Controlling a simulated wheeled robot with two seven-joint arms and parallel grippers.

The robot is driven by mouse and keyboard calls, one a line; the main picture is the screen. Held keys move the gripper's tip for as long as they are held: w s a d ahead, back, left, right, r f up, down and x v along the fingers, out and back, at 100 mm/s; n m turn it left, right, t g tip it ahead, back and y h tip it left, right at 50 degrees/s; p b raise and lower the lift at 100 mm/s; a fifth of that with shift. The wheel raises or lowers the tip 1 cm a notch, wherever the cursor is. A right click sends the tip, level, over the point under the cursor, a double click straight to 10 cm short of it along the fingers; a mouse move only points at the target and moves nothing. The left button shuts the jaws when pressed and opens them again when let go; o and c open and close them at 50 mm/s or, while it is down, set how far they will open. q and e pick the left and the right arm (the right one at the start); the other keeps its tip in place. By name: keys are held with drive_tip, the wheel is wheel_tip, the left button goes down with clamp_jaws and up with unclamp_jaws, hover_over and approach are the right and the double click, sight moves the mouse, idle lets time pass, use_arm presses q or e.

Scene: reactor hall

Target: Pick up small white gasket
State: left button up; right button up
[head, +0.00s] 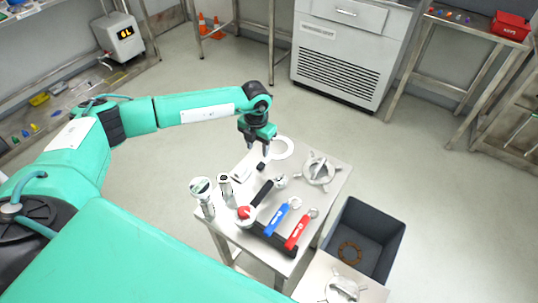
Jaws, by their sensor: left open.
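A flat white ring (291,150), which looks like a white gasket, lies on the steel table (318,203) near its far edge. My left gripper (258,150) is above the table's far-left part, just left of the ring, pointing down, open and with nothing seen between its fingers. The gripper covers part of the view beside the ring. A second round white piece with red on it (245,213) lies at the table's near-left side; whether it is a gasket I cannot tell. My right gripper is not in view.
The table also holds a metal handwheel (318,170), blue (278,219) and red (299,232) handled tools, a black-handled tool (262,193) and upright cylinders (202,196). A dark bin (383,224) with a brown ring stands right.

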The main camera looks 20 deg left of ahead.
sight(261, 164)
use_arm(q)
wheel_tip(261, 164, down, 3)
drive_tip(key=shift+w+r, duration=0.1)
drive_tip(key=shift+r, duration=0.05)
drive_tip(key=shift+f, duration=0.35)
drive_tip(key=shift+w+d+f+p, duration=0.15)
drive_tip(key=shift+f+p, duration=0.3)
drive_tip(key=shift+p, duration=0.1)
drive_tip(key=f, duration=0.2)
drive_tip(key=f+p, duration=0.1)
drive_tip(key=shift+w+d+f, duration=0.15)
drive_tip(key=shift+w+f, duration=0.1)
drive_tip(key=shift+f, duration=0.45)
drive_tip(key=shift+c, duration=0.3)
clamp_jaws()
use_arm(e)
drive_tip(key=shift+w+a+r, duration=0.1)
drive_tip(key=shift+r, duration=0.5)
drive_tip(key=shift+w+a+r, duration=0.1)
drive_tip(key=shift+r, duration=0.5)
